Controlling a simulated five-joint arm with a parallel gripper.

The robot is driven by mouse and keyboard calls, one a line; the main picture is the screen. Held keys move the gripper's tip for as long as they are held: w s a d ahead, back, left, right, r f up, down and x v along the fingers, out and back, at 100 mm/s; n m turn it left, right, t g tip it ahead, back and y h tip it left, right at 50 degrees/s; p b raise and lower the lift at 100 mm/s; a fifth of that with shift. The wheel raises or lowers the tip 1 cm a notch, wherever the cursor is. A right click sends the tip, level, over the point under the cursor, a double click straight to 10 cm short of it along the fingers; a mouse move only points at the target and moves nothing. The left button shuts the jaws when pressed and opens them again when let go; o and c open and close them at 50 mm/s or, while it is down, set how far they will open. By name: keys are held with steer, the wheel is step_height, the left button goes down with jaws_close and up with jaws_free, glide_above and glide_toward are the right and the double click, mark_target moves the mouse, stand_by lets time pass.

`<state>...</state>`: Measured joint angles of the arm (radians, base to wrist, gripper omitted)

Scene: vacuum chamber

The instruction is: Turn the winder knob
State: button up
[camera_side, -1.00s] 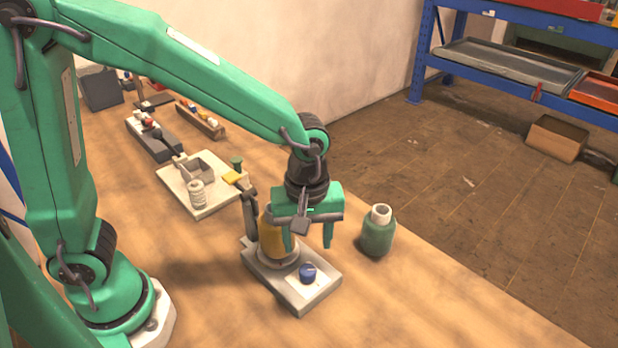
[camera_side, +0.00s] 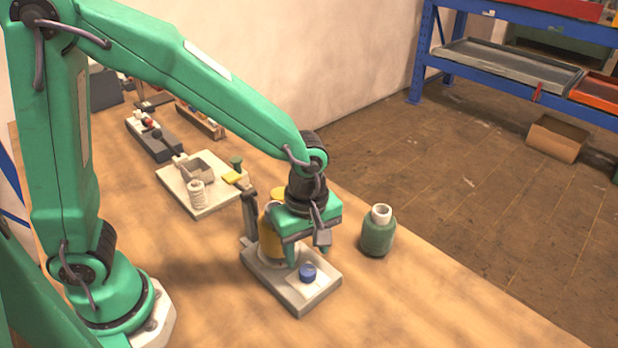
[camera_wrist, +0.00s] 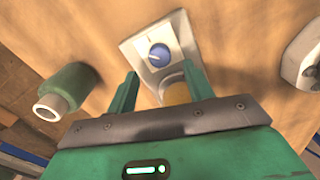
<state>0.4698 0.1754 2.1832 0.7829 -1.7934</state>
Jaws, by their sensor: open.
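The winder knob (camera_side: 308,272) is a small blue round knob on the front end of a pale grey winder base (camera_side: 322,293). A yellow spool (camera_side: 268,236) stands on the same base behind the knob, partly hidden by my gripper. In the wrist view the blue knob (camera_wrist: 159,54) shows a pale pointer line and lies just beyond the fingertips. My gripper (camera_side: 306,252) is above the base, close over and behind the knob. In the wrist view my gripper (camera_wrist: 160,75) has its two green fingers spread and nothing between them.
A pale board (camera_side: 212,207) with a white thread spool lies behind left. Small racks (camera_side: 153,140) stand farther back. The front table is clear.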

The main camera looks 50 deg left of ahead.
mark_target(307, 268)
steer(key=shift+f, duration=2.8)
steer(key=c, duration=1)
steer(key=shift+m, duration=2.4)
